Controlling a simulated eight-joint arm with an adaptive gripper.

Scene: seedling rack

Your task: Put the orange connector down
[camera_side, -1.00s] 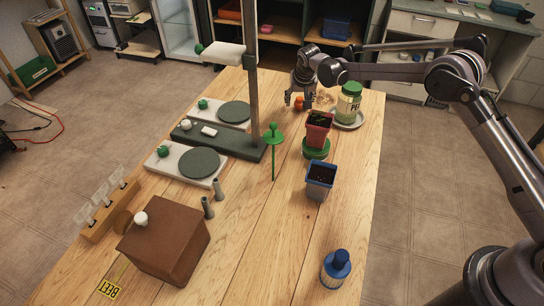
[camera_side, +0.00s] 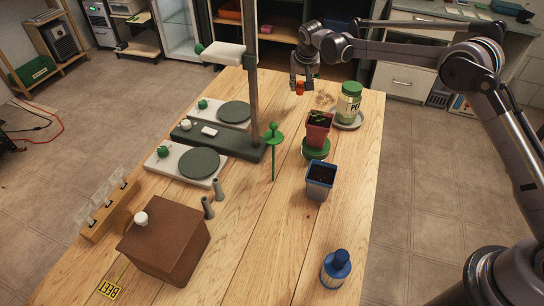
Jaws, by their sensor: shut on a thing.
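The orange connector (camera_side: 300,87) is small and sits between the fingers of my gripper (camera_side: 300,88) near the far end of the wooden table. My gripper points down and is shut on the connector. The connector appears to be held above the tabletop, though the exact height is hard to tell. The fingers partly hide its sides.
A green-lidded jar (camera_side: 349,103) on a grey saucer (camera_side: 346,125) stands right of my gripper, by a small beige pile (camera_side: 324,99). A red pot (camera_side: 318,128) is nearer. A tall stand (camera_side: 252,105) rises to the left. Bare wood (camera_side: 285,112) lies in front.

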